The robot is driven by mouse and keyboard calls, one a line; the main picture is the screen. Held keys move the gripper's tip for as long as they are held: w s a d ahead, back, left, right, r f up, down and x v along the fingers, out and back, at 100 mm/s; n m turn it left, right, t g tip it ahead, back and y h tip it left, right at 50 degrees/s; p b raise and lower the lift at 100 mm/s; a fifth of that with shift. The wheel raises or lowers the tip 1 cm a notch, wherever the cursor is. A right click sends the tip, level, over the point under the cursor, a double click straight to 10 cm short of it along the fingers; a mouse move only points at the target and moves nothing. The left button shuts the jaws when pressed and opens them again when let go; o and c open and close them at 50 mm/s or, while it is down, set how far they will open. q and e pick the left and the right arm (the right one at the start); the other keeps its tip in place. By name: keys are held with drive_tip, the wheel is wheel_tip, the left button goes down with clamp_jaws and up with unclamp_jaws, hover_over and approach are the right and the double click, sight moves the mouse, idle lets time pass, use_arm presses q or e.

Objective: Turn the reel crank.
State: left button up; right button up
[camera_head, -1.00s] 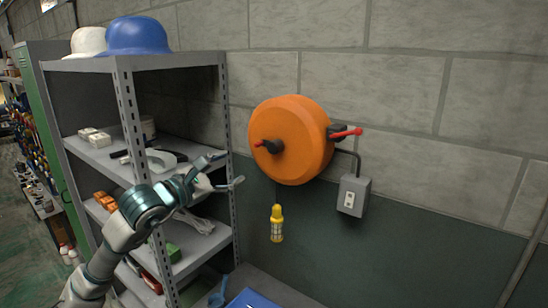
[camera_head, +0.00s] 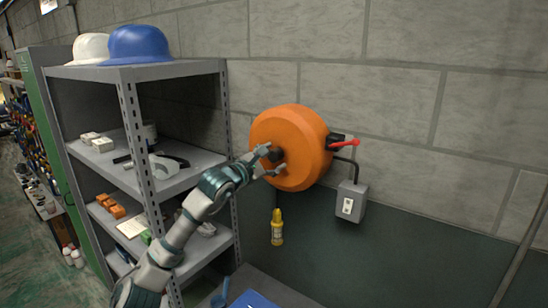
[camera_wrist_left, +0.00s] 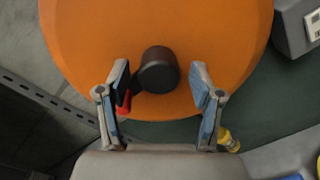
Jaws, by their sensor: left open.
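The orange reel (camera_head: 305,140) is fixed to the block wall. In the left wrist view its round face (camera_wrist_left: 200,30) fills most of the picture. A black hub (camera_wrist_left: 158,70) stands out from this face, with a red crank part (camera_wrist_left: 125,102) low on its left, partly hidden by the left finger. My left gripper (camera_head: 272,161) is open in front of the reel face. In the left wrist view the fingers (camera_wrist_left: 162,84) are on either side of the black hub, with gaps visible. In the head view the gripper mostly hides the hub. My right gripper is not in view.
A red lever (camera_head: 344,143) sticks out at the reel's right side. A grey switch box (camera_head: 351,201) is on the wall below it. A yellow lamp (camera_head: 277,228) hangs under the reel. A metal shelf (camera_head: 150,73) with helmets stands left, close to my left arm.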

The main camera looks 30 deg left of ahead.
use_arm(q)
drive_tip(key=shift+s, duration=0.1)
drive_tip(key=c, duration=0.7)
drive_tip(key=shift+s, duration=0.1)
drive_tip(key=c, duration=0.4)
drive_tip(key=shift+c, duration=0.2)
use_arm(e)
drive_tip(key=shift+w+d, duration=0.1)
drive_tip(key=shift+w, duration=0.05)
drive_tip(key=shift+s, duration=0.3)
use_arm(q)
drive_tip(key=shift+r, duration=0.1)
drive_tip(key=shift+m, duration=0.3)
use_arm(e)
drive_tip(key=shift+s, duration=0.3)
